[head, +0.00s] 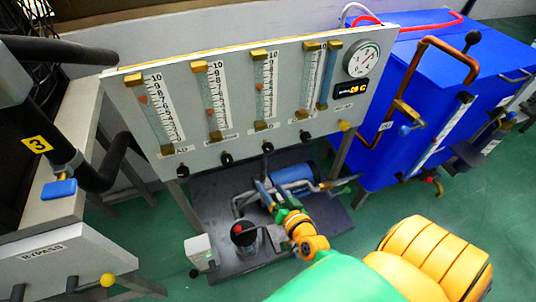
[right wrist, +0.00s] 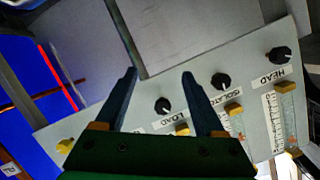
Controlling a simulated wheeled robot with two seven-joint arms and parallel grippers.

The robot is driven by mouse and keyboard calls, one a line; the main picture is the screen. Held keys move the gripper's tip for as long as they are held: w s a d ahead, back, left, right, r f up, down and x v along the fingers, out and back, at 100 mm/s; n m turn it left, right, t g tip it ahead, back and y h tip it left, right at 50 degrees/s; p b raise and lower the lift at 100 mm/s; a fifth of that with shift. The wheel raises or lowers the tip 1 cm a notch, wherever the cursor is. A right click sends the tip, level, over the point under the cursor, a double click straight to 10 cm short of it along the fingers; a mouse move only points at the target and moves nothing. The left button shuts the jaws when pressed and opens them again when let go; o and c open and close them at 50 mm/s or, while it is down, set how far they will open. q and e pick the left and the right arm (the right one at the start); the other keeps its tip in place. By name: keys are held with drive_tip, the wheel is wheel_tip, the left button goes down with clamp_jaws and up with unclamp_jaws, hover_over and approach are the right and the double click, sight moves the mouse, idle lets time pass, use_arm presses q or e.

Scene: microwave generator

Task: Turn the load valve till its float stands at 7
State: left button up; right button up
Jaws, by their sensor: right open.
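The load valve is a black knob (head: 267,147) on the lower edge of the pale panel (head: 235,148), under the third gauge from the left. In the right wrist view this knob (right wrist: 162,104) sits above the LOAD label, framed between my fingers. Its gauge tube (head: 263,88) shows a small orange float in the upper half of the scale; the exact reading is too small to tell. My right gripper (head: 270,187) is open and empty, just below the load knob and apart from it. It also shows in the right wrist view (right wrist: 160,72). My left gripper is not in view.
The isolator knob (head: 226,159) and head knob (head: 182,171) are to the left, another black knob (head: 305,136) to the right. A yellow knob (head: 345,126) is further right. Pipes and a blue cylinder (head: 293,180) stand below the panel. A blue cabinet (head: 385,145) is at right.

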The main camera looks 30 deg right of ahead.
sight(269, 150)
drive_tip(key=w+d+r+m+t+h, duration=0.1)
drive_tip(key=w+r, duration=0.1)
drive_tip(key=w, duration=0.1)
drive_tip(key=w+d+r+m+t+b, duration=0.1)
drive_tip(key=w+d+r, duration=0.1)
drive_tip(key=w+d+r+m+h, duration=0.1)
drive_tip(key=w+r, duration=0.1)
drive_tip(key=w, duration=0.1)
drive_tip(key=shift+w+d+r+t+h, duration=0.2)
drive_tip(key=shift+w+d+t+h, duration=0.1)
drive_tip(key=shift+w+d+t, duration=0.1)
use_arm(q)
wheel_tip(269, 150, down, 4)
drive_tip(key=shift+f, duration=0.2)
use_arm(e)
drive_tip(key=shift+s, duration=0.1)
drive_tip(key=shift+c, duration=0.2)
